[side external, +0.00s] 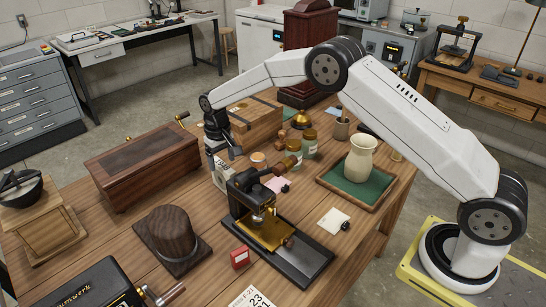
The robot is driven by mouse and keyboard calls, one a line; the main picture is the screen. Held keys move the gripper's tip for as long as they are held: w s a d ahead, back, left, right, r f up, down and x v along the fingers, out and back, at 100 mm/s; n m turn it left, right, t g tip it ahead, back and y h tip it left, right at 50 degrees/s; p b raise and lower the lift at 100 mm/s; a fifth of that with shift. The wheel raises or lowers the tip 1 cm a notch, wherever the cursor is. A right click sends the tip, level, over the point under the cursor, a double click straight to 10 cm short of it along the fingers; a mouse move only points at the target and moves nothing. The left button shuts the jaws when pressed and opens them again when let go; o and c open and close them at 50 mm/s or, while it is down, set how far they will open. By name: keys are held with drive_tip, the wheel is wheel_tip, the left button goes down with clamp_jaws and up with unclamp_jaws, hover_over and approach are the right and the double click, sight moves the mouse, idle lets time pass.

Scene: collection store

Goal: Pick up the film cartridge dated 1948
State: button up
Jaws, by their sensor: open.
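I cannot make out a film cartridge or the date 1948 for certain in this view. A small red box (240,257) with a pale mark on its front stands on the wooden table, left of the dark base of a brass-plated press. Its marking is too small to read. My gripper (222,160) is over the middle of the table, pointing down and open. It is just above or in front of a small pale box (221,180) with dark print. I cannot tell whether they touch. The press partly hides that pale box.
The black and brass press (268,228) stands close in front of my gripper. A long wooden box (143,165) is at left, a dark hat-shaped block (172,238) in front. Bottles (309,145) stand at right, near a cream vase (359,160) on a green-lined tray (372,196).

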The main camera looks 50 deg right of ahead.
sight(222, 165)
drive_tip(key=shift+w+f, duration=0.1)
drive_tip(key=shift+f, duration=2.3)
clamp_jaws()
